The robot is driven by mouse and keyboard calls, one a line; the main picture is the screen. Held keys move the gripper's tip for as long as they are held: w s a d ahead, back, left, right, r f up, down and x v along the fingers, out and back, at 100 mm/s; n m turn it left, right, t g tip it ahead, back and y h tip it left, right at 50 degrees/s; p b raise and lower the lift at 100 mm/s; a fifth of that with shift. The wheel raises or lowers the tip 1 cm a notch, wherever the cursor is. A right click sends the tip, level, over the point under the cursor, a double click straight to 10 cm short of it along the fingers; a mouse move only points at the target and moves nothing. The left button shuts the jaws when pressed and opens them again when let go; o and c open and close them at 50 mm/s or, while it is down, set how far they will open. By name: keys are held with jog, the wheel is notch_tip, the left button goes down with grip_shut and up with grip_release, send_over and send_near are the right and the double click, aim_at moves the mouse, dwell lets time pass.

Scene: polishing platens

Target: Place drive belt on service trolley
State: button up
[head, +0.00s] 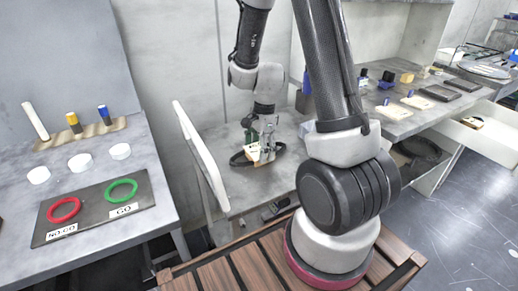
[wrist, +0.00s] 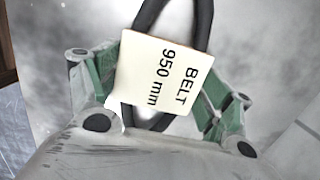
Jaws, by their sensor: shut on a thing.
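The drive belt (head: 238,158) is a black loop with a cream tag (head: 253,152). In the wrist view the tag (wrist: 165,75) reads BELT 950 mm, and the belt (wrist: 205,25) runs behind it. My gripper (head: 264,151), with green fingers, is shut on the belt at its tag; the tag hides the grip point in the wrist view (wrist: 160,88). The belt is low over a grey surface (head: 285,178) between the benches. I cannot tell whether it touches that surface, or whether the surface is the service trolley.
A white upright panel (head: 202,155) stands left of the belt. A dark handheld device (head: 275,208) lies in front. The left bench holds a gauge board (head: 100,210) with red and green rings. An open drawer (head: 485,137) and a bench with small blocks are at right.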

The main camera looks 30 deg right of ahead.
jog(key=o, duration=1.1)
jog(key=shift+f, duration=0.1)
notch_tip(320, 180, up, 12)
jog(key=d, duration=0.1)
jog(key=s+r+n+t+h, duration=0.1)
jog(key=s+r+n+t, duration=0.3)
jog(key=s+r+n, duration=1)
jog(key=shift+s+d+r+n, duration=0.35)
jog(key=shift+s+n, duration=1.65)
jog(key=shift+s, duration=0.05)
